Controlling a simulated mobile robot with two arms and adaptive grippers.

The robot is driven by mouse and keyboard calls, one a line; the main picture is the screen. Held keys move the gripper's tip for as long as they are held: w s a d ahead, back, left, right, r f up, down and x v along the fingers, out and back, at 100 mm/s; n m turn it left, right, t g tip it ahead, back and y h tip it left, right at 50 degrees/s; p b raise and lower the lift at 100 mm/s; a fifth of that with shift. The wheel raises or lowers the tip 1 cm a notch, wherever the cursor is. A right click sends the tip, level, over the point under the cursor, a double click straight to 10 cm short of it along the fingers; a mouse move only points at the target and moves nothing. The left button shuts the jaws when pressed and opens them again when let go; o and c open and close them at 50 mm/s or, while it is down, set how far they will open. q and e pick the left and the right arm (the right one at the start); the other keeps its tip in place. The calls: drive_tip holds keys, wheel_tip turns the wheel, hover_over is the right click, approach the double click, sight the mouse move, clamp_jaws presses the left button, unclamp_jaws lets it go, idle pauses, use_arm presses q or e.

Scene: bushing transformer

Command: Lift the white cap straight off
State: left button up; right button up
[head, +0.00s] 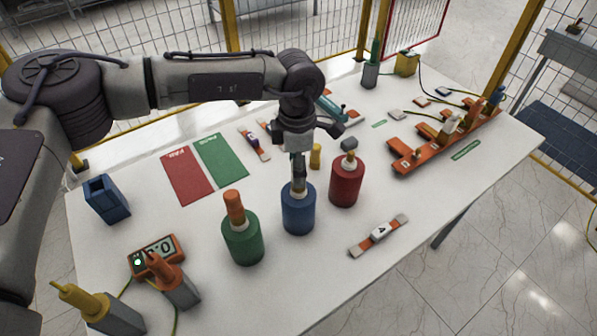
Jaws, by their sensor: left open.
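My left gripper (299,178) points straight down over the blue cylinder (298,212), which stands upright on the table. Its fingers reach down to the cylinder's top. They are open but seen nearly edge-on and overlapping, so their gap does not show. A small pale part shows around the fingertips on top of the blue cylinder; I cannot tell if it is the white cap, or if the fingers touch it. The red cylinder (346,185) close to the right has a pale collar and a short knob. The green cylinder (242,242) to the left has a white collar and an orange rod.
A red mat (187,176) and a green mat (222,161) lie behind. A blue holder (107,199) and an orange meter (156,256) are at left. A strap labelled A (380,234) lies in front right. An orange rack (430,153) with a white part (450,126) stands farther right.

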use_arm(q)
clamp_jaws()
idle(0.3)
drive_tip(key=shift+w+r+b, duration=0.1)
drive_tip(key=shift+r+b, duration=0.35)
drive_tip(key=shift+b, duration=0.05)
drive_tip(key=r, duration=0.1)
drive_tip(key=r+b, duration=0.1)
drive_tip(key=d+r+b, duration=0.1)
drive_tip(key=shift+s+d+r, duration=0.1)
drive_tip(key=shift+s+r, duration=0.1)
drive_tip(key=shift+s, duration=0.15)
drive_tip(key=s+d+r+b, duration=0.45)
drive_tip(key=d+r, duration=0.25)
drive_tip(key=d, duration=0.2)
wheel_tip(320, 180, up, 7)
drive_tip(key=p, duration=0.5)
drive_tip(key=shift+s+d, duration=0.15)
drive_tip(key=shift+f, duration=0.15)
